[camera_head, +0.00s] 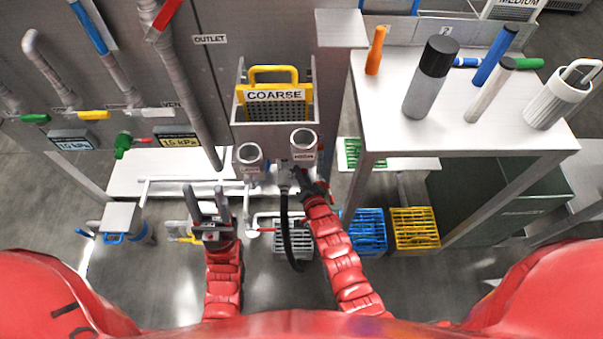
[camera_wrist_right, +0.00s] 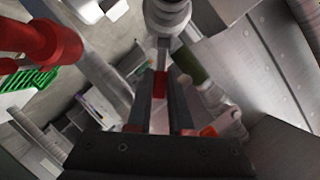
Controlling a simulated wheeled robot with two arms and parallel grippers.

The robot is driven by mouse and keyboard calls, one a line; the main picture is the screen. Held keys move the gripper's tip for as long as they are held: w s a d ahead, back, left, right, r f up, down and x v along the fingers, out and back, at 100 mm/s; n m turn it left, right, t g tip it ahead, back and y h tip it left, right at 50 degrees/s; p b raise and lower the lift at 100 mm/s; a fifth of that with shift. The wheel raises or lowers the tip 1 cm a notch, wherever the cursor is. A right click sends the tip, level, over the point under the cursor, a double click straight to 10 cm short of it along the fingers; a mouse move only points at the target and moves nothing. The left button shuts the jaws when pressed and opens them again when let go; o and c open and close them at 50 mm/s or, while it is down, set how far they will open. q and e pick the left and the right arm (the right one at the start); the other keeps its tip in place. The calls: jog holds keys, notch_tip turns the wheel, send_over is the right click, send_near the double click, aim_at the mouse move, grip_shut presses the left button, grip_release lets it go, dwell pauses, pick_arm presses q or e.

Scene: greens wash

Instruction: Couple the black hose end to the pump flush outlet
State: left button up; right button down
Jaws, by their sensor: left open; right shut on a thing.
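The black hose (camera_head: 284,215) hangs in a loop in the head view. Its upper end reaches a grey metal fitting (camera_head: 283,177) below two labelled metal cups. I cannot tell whether hose and fitting are joined or only close. My right gripper (camera_head: 303,183) is just right of this fitting. In the right wrist view, its fingers (camera_wrist_right: 160,88) are shut on a small red piece (camera_wrist_right: 160,83) on a metal stem below a round grey fitting (camera_wrist_right: 168,14). My left gripper (camera_head: 210,212) is open and empty, pointing up, left of the hose.
A metal cup (camera_head: 250,157) and another (camera_head: 303,142) stand above the fitting, under the yellow COARSE basket (camera_head: 272,98). A grey crate (camera_head: 294,241) is behind the hose. Blue (camera_head: 366,232) and yellow crates (camera_head: 414,229) stand right, below a bench (camera_head: 400,130).

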jog(key=c, duration=0.8)
grip_release()
jog(key=v, duration=1.7)
jog(key=shift+s, duration=0.2)
jog(key=shift+d, duration=0.15)
jog(key=shift+c, duration=0.2)
